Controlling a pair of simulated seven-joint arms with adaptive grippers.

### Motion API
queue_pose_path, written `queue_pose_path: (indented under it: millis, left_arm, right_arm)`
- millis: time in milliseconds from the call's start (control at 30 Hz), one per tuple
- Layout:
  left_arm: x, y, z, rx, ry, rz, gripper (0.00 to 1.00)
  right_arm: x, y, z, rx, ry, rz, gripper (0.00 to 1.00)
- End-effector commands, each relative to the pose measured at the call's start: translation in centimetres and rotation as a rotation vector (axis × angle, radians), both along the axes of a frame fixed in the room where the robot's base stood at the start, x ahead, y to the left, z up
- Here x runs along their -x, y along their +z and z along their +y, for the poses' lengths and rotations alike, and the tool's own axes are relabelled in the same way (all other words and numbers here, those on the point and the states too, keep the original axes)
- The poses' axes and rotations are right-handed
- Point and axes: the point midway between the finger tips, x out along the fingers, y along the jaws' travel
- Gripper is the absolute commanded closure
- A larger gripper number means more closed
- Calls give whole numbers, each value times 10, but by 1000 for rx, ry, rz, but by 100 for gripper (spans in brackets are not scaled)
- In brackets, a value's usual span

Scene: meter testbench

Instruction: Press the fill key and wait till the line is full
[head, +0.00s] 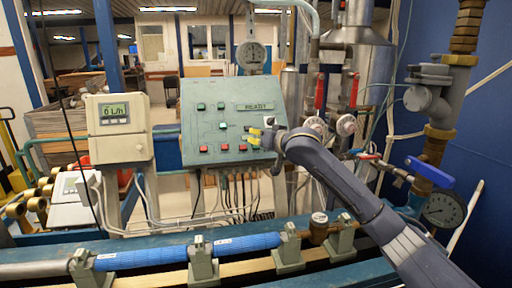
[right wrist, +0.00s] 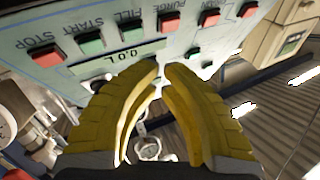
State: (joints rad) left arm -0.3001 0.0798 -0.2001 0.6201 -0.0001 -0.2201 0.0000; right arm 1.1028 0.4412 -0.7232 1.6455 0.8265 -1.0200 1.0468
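The teal control panel (head: 195,125) stands mid-scene with green and red keys; its small display (head: 259,107) reads READY. Key labels are too small to read in the head view. In the right wrist view the green fill key (right wrist: 132,32) sits under its FILL label, right of the green START key (right wrist: 90,42). My right gripper (head: 254,135) is in front of the panel's right side, yellow fingers toward it. In the right wrist view its fingertips (right wrist: 162,68) are nearly together with nothing between them, apart from the fill key. Contact with the panel cannot be told. My left gripper is out of view.
A white meter box (head: 119,128) left of the panel reads 0 L/h. A round gauge (head: 251,56) stands above the panel. Red-handled valves (head: 321,92) and pipes are close on the right. A blue pipe (head: 190,251) on clamps runs along the front.

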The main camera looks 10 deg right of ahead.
Motion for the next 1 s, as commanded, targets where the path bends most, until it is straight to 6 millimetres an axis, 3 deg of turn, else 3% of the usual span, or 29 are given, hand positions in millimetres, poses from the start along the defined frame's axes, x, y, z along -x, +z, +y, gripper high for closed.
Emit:
queue_pose_path:
  millis: [300,1000]
  left_arm:
    - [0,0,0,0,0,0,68]
    - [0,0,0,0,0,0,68]
  right_arm:
    - [-13,-13,1,0,0,1,100]
    - [-15,-14,1,0,0,0,100]
